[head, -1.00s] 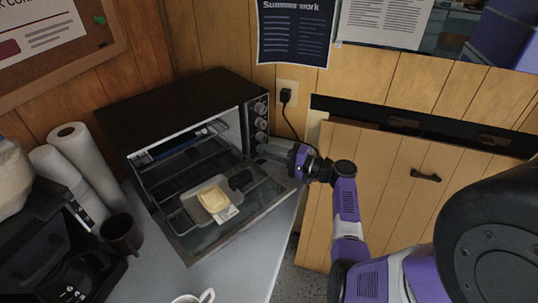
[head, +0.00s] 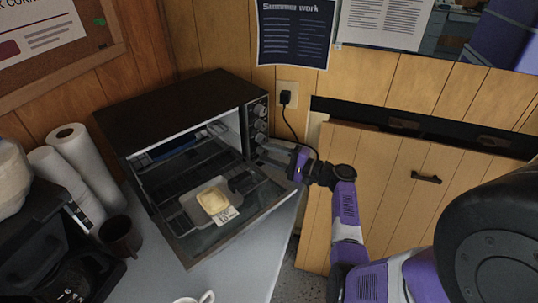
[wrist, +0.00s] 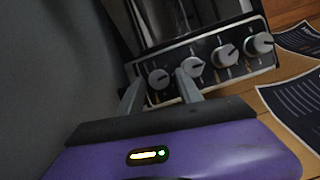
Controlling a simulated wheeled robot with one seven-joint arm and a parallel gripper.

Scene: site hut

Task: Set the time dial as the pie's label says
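The toaster oven (head: 180,105) stands in the corner with its glass door down. The pie (head: 213,200), pale yellow in a foil tray, rests on the lowered door. Its white label (head: 226,215) is at its front edge; the print is too small to read. Several dials run up the oven's right-hand panel (head: 258,120). My gripper (head: 268,152) points at the panel's lower end. In the wrist view its two fingers stand apart, either side of the lowest dial (wrist: 160,78); I cannot tell whether they touch it. The dial markings are not readable.
The lowered door reaches out close beside my gripper. A black cord runs from the wall socket (head: 288,95) behind my wrist. A dark mug (head: 121,236), paper rolls (head: 85,160) and a coffee maker (head: 70,265) stand left. A white cup (head: 195,298) is at the front.

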